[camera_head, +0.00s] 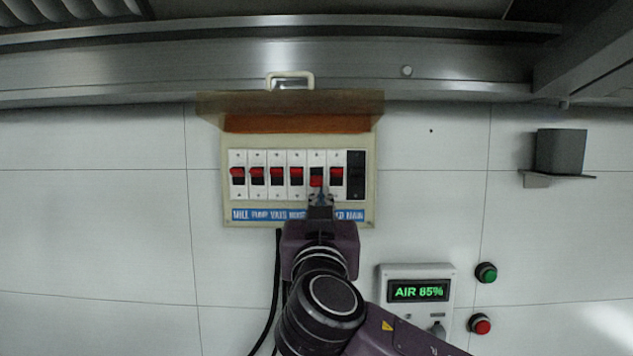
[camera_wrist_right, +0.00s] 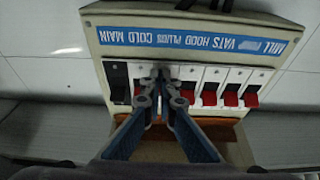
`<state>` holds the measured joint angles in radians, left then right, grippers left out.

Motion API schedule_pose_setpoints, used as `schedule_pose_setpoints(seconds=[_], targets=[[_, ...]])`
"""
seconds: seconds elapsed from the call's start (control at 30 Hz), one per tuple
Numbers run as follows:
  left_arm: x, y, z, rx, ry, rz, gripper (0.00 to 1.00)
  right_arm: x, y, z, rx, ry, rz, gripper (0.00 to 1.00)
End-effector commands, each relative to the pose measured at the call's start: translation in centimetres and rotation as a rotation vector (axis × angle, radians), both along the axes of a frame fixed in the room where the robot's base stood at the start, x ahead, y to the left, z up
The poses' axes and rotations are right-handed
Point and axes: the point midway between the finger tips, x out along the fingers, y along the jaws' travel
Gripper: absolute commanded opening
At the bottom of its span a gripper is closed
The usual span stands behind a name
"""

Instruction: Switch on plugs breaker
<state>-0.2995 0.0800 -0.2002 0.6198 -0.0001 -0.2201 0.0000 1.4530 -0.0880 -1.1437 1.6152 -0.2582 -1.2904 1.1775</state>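The breaker panel (camera_head: 229,202) is on the tiled wall with its cover lifted. The plugs breaker (camera_head: 316,172) is fifth from the left; its red part sits lower than on the other red breakers, with black above it. My right gripper (camera_head: 320,194) is just below that red part, pointing up at it. In the wrist view, the right gripper (camera_wrist_right: 160,75) has its fingertips together over the plugs breaker and largely hides it. I cannot tell whether they touch the toggle. Part of the label strip (camera_head: 262,215) is hidden behind the gripper. My left gripper is not in view.
The other red breakers, such as the cold one (camera_head: 336,174), flank the plugs one closely. The black main breaker (camera_head: 356,175) is at the right end. The raised cover (camera_head: 290,101) juts out above. An air display (camera_head: 418,291) and green (camera_head: 486,272) and red (camera_head: 480,323) buttons are lower right.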

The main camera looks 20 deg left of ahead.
Motion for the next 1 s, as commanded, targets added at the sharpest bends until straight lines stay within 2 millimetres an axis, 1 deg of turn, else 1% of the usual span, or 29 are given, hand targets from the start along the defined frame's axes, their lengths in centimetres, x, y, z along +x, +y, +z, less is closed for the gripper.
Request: schedule_pose_setpoints(seconds=[0.63,0.83,1.0], targets=[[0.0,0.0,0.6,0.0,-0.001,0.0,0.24,0.0,0.0,1.5,0.001,-0.002,0.0,0.0],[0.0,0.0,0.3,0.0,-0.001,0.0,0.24,0.0,0.0,1.2,0.0,-0.001,0.0,0.0],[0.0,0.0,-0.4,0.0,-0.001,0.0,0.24,0.0,0.1,0.6,0.002,0.0,0.001,0.0]])
